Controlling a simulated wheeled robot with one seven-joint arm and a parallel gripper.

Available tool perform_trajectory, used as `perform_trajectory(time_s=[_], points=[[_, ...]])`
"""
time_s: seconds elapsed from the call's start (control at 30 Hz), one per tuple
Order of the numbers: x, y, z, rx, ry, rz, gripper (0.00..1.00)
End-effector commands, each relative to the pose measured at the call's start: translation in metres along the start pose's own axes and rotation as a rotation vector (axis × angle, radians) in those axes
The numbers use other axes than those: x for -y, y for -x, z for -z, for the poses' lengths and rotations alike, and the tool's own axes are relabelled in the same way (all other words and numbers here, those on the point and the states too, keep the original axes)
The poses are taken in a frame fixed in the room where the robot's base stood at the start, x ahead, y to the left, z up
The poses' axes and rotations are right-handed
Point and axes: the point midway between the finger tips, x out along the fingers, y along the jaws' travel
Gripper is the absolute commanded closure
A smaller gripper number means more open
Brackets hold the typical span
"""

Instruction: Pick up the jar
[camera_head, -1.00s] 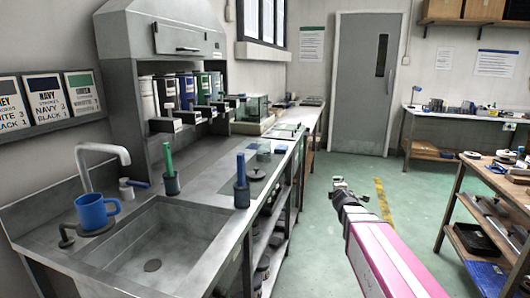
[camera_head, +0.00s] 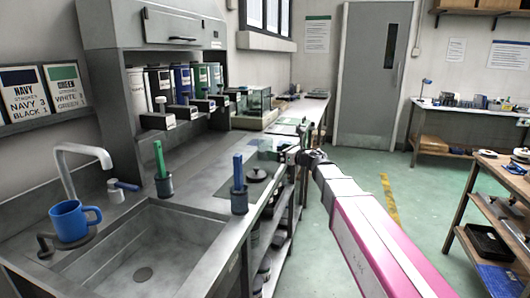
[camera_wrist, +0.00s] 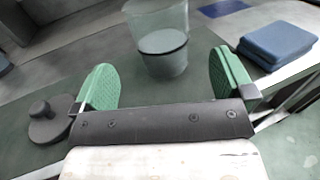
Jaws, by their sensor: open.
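The jar (camera_wrist: 165,18) is a clear glass cylinder with a grey-green layer low inside it. It stands upright on the grey counter, ahead of my gripper in the wrist view. In the head view the jar (camera_head: 266,148) is small, and my gripper partly overlaps its area. My gripper (camera_wrist: 160,78) is open, with its two green pads apart and nothing between them. The jar is beyond the fingertips, roughly centred between them and apart from both. In the head view my gripper (camera_head: 290,150) is over the counter's right edge.
A dark knobbed disc (camera_wrist: 48,122) lies left of my gripper; a blue folded stack (camera_wrist: 278,45) lies to the right. A holder with a blue-handled tool (camera_head: 239,198) stands nearer. A blue mug (camera_head: 70,222) is beside the sink (camera_head: 150,245). Dispensers (camera_head: 182,85) line the back.

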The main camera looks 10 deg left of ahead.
Motion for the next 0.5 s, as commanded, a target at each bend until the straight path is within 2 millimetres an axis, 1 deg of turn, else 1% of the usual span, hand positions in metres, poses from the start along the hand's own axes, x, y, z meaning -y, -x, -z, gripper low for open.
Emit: perform_trajectory(time_s=[0.03,0.1,0.37,0.5], points=[[0.002,-0.011,0.0,0.0,-0.001,-0.001,0.0],[0.001,-0.021,0.0,0.001,-0.002,-0.002,0.0],[0.001,-0.037,-0.002,0.001,-0.003,0.001,0.0],[0.002,-0.056,-0.004,0.001,-0.004,-0.001,0.0]])
